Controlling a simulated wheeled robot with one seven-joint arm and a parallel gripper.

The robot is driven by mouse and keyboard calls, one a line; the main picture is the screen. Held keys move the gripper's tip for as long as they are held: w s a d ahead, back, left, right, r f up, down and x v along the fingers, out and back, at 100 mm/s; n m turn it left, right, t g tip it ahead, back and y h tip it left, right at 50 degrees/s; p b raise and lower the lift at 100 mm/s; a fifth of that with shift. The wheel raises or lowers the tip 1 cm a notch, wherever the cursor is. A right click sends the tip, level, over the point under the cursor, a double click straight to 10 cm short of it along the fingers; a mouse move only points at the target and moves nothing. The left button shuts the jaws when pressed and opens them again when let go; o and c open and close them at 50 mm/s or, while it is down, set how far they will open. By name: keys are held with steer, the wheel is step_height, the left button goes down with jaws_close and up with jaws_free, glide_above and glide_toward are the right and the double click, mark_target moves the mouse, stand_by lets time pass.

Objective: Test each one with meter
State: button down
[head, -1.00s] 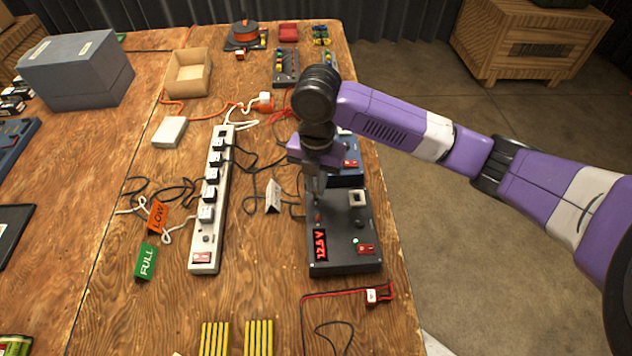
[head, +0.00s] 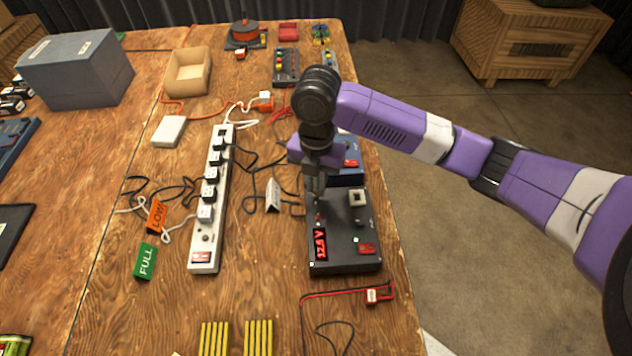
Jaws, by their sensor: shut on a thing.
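The meter (head: 343,262) is a dark box with a red lit display (head: 320,245) that seems to read 12.6 V. A white socket (head: 357,198), a small green light and a red switch are on its top. My gripper (head: 318,196) points down at the meter's upper left, left of the white socket. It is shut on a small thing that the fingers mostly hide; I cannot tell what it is. A white power strip (head: 208,235) to the left holds several white plugs with dark cords. An orange LOW tag (head: 157,216) and a green FULL tag (head: 146,262) lie left of it.
A blue device (head: 350,174) stands behind the meter. A small white folded card (head: 272,195) stands between strip and meter. A red-and-black cable with a red-and-white plug (head: 373,296) lies in front. Yellow-striped patches (head: 258,338) mark the near table. Loose cords clutter the middle.

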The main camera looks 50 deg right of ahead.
steer(key=shift+f+b, duration=0.45)
steer(key=shift+f, duration=0.25)
stand_by(1.0)
steer(key=c, duration=1)
jaws_free()
steer(key=shift+r, duration=0.15)
steer(key=shift+r+p, duration=2.9)
steer(key=shift+r, duration=0.75)
steer(key=shift+d, duration=0.1)
